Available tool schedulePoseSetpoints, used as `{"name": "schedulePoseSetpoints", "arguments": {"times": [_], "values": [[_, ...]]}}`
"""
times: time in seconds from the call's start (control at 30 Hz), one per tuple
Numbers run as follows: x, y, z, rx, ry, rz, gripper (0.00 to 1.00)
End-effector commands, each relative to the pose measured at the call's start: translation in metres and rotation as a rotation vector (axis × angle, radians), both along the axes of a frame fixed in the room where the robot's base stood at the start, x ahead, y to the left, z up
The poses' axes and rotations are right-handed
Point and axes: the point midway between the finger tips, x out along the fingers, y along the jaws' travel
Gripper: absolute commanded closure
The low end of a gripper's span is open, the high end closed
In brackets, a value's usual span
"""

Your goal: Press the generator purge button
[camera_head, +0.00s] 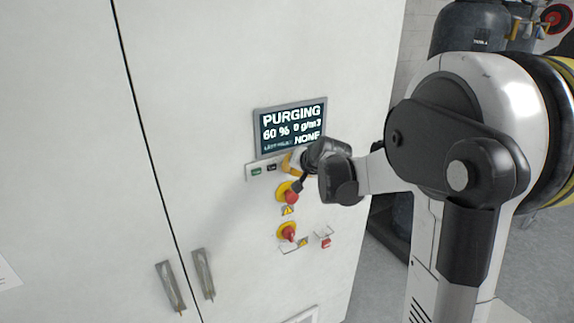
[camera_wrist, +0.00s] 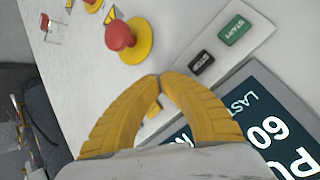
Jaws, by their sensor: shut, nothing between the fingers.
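The generator's display (camera_head: 290,128) reads "PURGING", "60 %", "0 g/m3" and "NONE"; part of it also shows in the wrist view (camera_wrist: 285,125). Under it runs a button strip (camera_head: 250,175) with a green START button (camera_wrist: 235,30) and a black STOP button (camera_wrist: 202,62). A small yellow piece (camera_wrist: 153,106), perhaps the purge button, shows between my fingers in line with these; its label is hidden. My gripper (camera_wrist: 160,76) has its yellow fingertips together, empty, over the strip past STOP. In the head view my gripper (camera_head: 290,162) is at the strip's right end; contact cannot be told.
A red emergency knob on a yellow disc (camera_head: 290,195) sits just below the strip, close to my wrist; it also shows in the wrist view (camera_wrist: 120,36). A second red knob (camera_head: 288,232) is lower. Door handles (camera_head: 204,274) are lower left. Dark cylinders (camera_head: 468,28) stand behind right.

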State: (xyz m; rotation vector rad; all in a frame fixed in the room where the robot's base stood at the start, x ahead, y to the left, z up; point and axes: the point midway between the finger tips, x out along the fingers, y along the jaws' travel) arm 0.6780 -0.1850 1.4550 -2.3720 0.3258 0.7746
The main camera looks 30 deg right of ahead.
Motion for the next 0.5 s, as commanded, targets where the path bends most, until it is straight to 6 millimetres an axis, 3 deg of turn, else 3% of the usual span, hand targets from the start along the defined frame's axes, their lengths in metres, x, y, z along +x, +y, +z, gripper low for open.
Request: {"name": "schedulePoseSetpoints", "arguments": {"times": [0.5], "values": [[-0.015, -0.001, 0.000, -0.001, 0.000, -0.001, 1.00]]}}
